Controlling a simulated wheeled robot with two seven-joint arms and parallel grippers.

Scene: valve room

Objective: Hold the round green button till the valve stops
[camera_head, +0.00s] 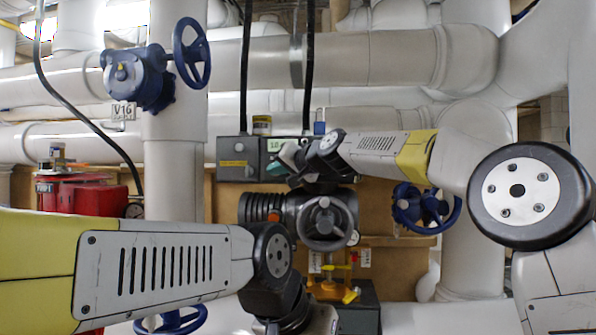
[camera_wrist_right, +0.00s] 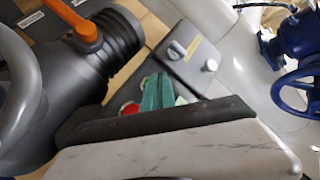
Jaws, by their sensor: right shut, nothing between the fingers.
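A dark grey valve actuator with a handwheel (camera_head: 325,222) sits below the box. My left gripper is not in view, only its arm.
A blue handwheel valve (camera_head: 191,52) stands upper left, and another blue handwheel (camera_head: 425,208) is right of the actuator. A red unit (camera_head: 85,195) is at left. The box also bears a grey switch (camera_wrist_right: 177,50). White pipes crowd the surroundings.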

